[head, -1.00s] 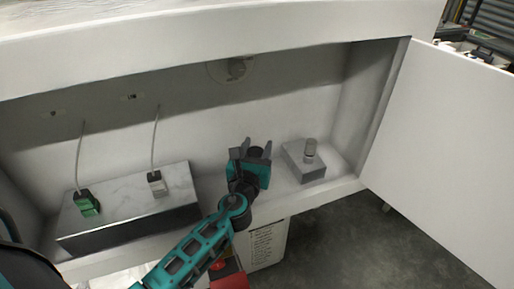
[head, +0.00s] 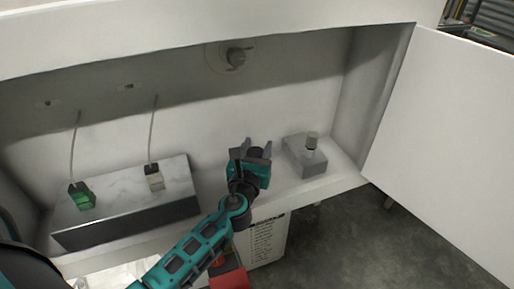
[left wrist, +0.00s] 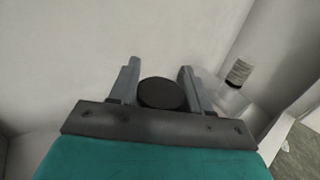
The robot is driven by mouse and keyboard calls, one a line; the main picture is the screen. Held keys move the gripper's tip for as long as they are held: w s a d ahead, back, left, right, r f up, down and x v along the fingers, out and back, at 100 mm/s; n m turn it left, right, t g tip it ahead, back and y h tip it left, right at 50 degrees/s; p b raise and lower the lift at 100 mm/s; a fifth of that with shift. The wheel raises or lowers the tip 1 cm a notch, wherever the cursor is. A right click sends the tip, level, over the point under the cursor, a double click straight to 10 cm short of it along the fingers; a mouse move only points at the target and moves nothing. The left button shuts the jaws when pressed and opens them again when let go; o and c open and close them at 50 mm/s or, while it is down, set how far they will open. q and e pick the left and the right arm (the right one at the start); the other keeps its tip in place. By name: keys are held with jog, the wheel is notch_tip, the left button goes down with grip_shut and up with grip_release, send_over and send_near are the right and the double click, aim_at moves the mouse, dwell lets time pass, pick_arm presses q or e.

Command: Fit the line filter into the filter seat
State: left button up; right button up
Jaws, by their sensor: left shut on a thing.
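My left gripper (head: 254,148) is inside the open cabinet, in front of the back wall, with its fingers pointing up. It is shut on a dark round thing, which I take for the line filter (left wrist: 162,93); in the left wrist view its round black end shows between the two fingers (left wrist: 160,80). The rest of it is hidden. A pale round fitting with a grey centre (head: 235,57), perhaps the filter seat, is on the back wall above the gripper, apart from it. My right gripper is not in view.
A grey block with an upright cylinder (head: 312,141) stands to the right; the cylinder also shows in the left wrist view (left wrist: 239,72). A marble-topped box (head: 120,202) at left bears a green plug (head: 81,199) and a white plug (head: 154,180), both corded. The cabinet door (head: 440,140) stands open.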

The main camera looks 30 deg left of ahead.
pick_arm(q)
jog(key=shift+f, duration=0.4)
jog(key=o, duration=1.1)
jog(key=shift+o, duration=0.2)
jog(key=shift+s, duration=0.1)
jog(key=v, duration=1.2)
jog(key=shift+s+d, duration=0.15)
jog(key=shift+s, duration=0.2)
jog(key=shift+s, duration=0.1)
